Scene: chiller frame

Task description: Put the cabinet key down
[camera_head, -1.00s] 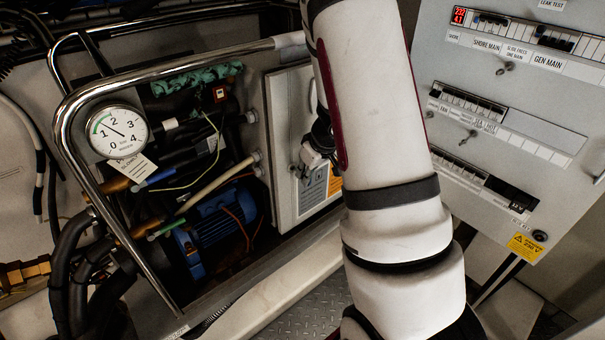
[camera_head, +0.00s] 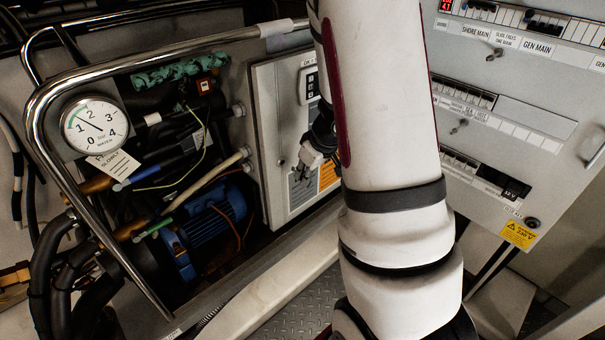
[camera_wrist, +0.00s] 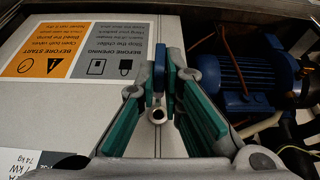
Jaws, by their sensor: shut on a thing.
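My gripper (camera_wrist: 160,82) has teal pads and is shut at its fingertips on a narrow blue piece, the cabinet key (camera_wrist: 159,58). A small metal ring (camera_wrist: 158,116) shows between the pads; I cannot tell whether it belongs to the key or to the door behind. In the head view my gripper (camera_head: 312,155) is half hidden by my arm, in front of the light grey cabinet door (camera_head: 269,120). The key cannot be made out there. A small round fitting (camera_head: 282,162) sits on the door left of the gripper.
A blue motor (camera_head: 208,222) and hoses lie in the open frame on the left, behind a chrome rail (camera_head: 150,68) with a gauge (camera_head: 93,123). A switch panel (camera_head: 530,150) stands right of my arm. Chequered floor (camera_head: 300,303) shows below.

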